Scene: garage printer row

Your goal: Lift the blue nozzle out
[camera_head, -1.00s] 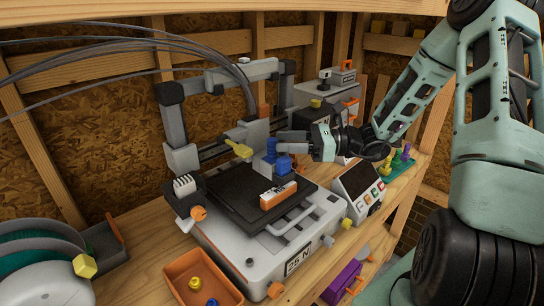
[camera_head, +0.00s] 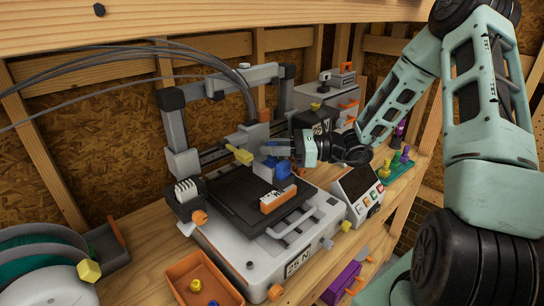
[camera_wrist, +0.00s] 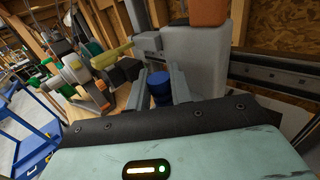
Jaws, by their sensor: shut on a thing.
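The printer (camera_head: 240,235) stands on the wooden bench, its grey print head (camera_head: 252,136) over the black bed, with a yellow lever (camera_head: 240,154) at the head's left. Blue parts (camera_head: 283,170) show just below the head. My gripper (camera_head: 272,150) reaches in from the right at the head. In the wrist view, a dark blue cylinder, the blue nozzle (camera_wrist: 160,87), sits between my two grey fingers (camera_wrist: 160,95), which are shut on it. The fingers partly hide it. I cannot tell whether it is still seated in the head.
An orange-and-white block (camera_head: 278,198) lies on the bed. A control panel (camera_head: 357,188) stands right of the printer, with a green rack (camera_head: 397,168) of coloured pieces behind. An orange tray (camera_head: 203,280) with small pieces is in front. The printer's upright frame (camera_head: 176,125) stands close to the left.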

